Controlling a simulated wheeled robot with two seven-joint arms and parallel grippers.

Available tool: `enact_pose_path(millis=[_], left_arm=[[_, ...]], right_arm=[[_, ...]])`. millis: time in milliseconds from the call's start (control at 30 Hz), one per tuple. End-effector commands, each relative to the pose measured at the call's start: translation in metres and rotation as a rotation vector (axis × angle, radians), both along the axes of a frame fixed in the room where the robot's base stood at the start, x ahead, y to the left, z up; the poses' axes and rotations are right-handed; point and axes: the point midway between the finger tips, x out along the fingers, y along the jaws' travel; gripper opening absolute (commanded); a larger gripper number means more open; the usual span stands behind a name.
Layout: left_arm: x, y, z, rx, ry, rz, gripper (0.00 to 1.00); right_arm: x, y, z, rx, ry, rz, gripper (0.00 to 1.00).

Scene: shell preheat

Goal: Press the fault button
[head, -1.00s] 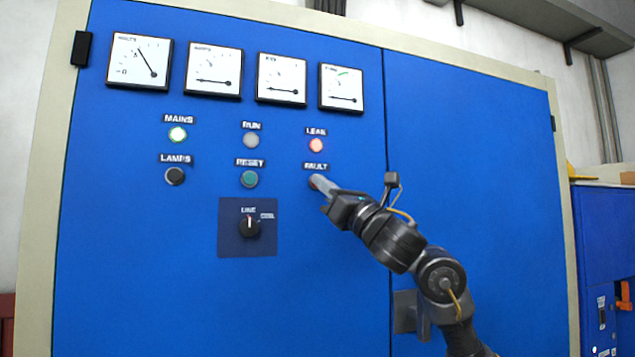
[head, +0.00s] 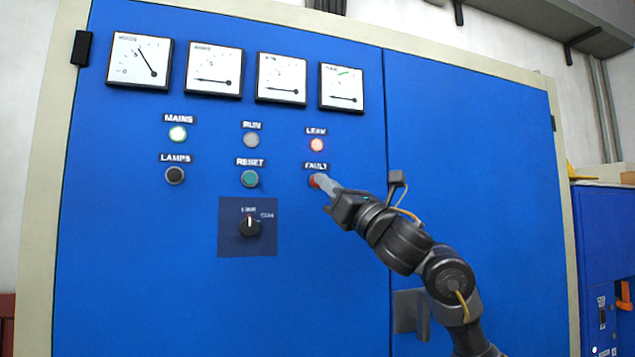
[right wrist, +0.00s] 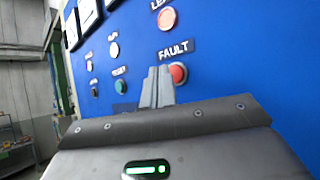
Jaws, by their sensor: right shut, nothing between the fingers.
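The fault button (head: 315,181) is a red round button under the FAULT label, on the blue cabinet door. In the head view my right gripper (head: 321,180) is shut and empty, with its fingertips overlapping the button's right side. In the right wrist view the red fault button (right wrist: 178,73) shows clearly, just right of the shut grey fingertips (right wrist: 158,72). I cannot tell whether the tips touch it. The leak lamp (head: 316,145) above glows red. My left gripper is not in view.
The reset button (head: 250,179) is green, with the black lamps button (head: 175,176) further left. The mains lamp (head: 178,134) is lit. A rotary switch (head: 250,226) sits lower. A black door handle (head: 408,313) is near my right forearm. Gauges line the top.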

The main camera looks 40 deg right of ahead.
Motion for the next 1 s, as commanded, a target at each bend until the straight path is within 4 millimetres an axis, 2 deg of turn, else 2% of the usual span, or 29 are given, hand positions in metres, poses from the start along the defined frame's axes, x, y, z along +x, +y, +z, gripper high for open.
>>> enact_pose_path(millis=[167,600,1000], left_arm=[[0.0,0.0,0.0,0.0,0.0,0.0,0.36],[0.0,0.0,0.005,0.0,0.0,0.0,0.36],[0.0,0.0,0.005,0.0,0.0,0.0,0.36]], right_arm=[[-0.004,0.001,0.001,-0.002,-0.001,0.0,0.0],[-0.042,0.015,0.001,-0.002,-0.001,0.0,0.0],[-0.047,0.016,0.0,0.0,0.0,0.0,0.0]])
